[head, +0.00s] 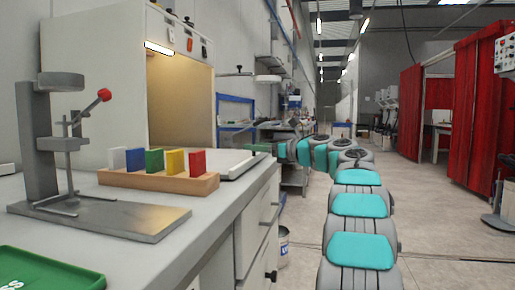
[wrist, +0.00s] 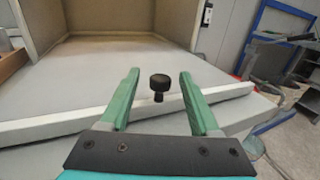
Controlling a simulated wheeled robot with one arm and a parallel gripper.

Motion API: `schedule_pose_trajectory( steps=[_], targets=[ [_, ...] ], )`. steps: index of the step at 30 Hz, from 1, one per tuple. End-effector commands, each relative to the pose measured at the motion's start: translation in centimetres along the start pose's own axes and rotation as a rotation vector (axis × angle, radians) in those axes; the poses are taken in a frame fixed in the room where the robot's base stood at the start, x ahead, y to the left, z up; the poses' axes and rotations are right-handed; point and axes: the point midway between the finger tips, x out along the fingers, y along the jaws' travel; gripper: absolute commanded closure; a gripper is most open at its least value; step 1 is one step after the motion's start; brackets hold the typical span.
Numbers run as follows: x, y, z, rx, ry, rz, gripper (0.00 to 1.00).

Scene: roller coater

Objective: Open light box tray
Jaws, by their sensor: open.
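The light box (head: 180,95) stands on the white counter, its lit interior open to the front. Its pale flat tray (head: 236,163) sits at the base, and the tray also fills the middle of the wrist view (wrist: 110,68). A black round knob (wrist: 160,81) on a short stem shows at the tray's white front edge. My gripper (wrist: 159,76) is open, with one green finger on each side of the knob. I see gaps between knob and fingers. In the head view my gripper (head: 258,147) is small and beside the tray's far right corner; the knob cannot be made out there.
A wooden block (head: 160,181) with several coloured plates stands on the counter before the light box. A grey press stand (head: 90,210) with a red-knobbed lever and a green tray (head: 45,270) are nearer. A blue frame (wrist: 275,35) stands to the right.

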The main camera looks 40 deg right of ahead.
Motion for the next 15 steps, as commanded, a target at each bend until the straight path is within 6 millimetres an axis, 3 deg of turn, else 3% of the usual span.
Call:
schedule_pose_trajectory(
  steps=[8,15],
  targets=[
    [-0.3,-0.1,0.0,0.000,-0.001,-0.002,0.37],
    [-3.0,-0.1,0.0,0.001,-0.002,-0.002,0.37]
  ],
)
